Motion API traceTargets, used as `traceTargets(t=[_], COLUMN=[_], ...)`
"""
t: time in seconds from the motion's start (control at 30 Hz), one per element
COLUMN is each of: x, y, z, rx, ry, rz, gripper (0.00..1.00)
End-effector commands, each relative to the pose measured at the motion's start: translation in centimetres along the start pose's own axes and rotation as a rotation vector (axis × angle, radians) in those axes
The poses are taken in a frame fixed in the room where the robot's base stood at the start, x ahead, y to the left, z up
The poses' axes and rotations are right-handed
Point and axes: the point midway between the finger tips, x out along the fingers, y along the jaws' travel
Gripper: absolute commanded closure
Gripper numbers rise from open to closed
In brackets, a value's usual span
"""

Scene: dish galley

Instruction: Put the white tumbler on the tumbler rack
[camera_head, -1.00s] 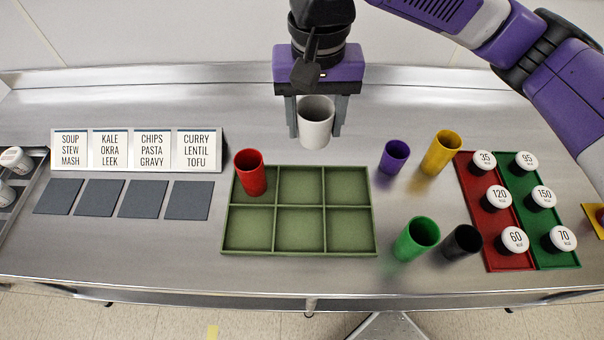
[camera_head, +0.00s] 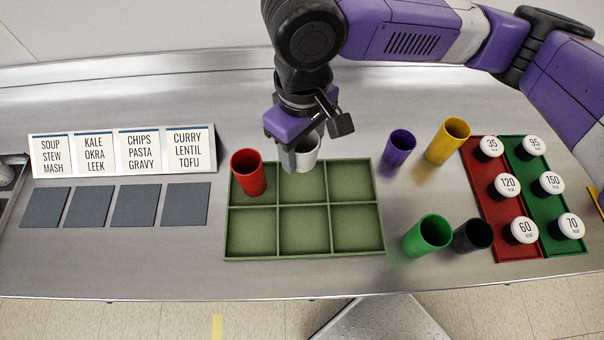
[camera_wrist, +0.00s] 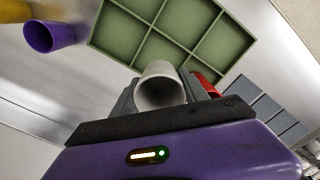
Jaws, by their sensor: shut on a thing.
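The white tumbler (camera_head: 305,157) is held upright in my gripper (camera_head: 300,150), over the back middle compartment of the green tumbler rack (camera_head: 305,256). I cannot tell whether its base touches the rack. In the wrist view the white tumbler (camera_wrist: 160,88) sits between both fingers of my gripper (camera_wrist: 160,95), with the rack (camera_wrist: 150,48) beyond it. The red tumbler (camera_head: 247,174) stands in the back left compartment, just left of my gripper. The other rack compartments look empty.
Purple (camera_head: 398,148), yellow (camera_head: 447,141), green (camera_head: 428,236) and black (camera_head: 473,236) tumblers stand right of the rack. Red (camera_head: 488,222) and green (camera_head: 552,222) trays with white-lidded jars are farther right.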

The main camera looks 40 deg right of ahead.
Motion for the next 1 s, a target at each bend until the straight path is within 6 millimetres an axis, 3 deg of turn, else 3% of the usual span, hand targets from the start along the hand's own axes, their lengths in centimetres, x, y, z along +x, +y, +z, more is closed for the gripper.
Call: traceTargets(t=[0.1,0.3,0.53,0.77,1.0], x=[2.9,6.0,7.5,10.3,10.4], y=[0.0,0.0,0.0,0.0,0.0], z=[0.1,0.0,0.0,0.0,0.0], rx=[0.003,0.002,0.002,0.002,0.001], ry=[-0.003,-0.001,-0.001,0.0,0.0], rz=[-0.001,-0.001,-0.001,0.0,0.0], gripper=[0.88,0.88,0.88,0.88,0.88])
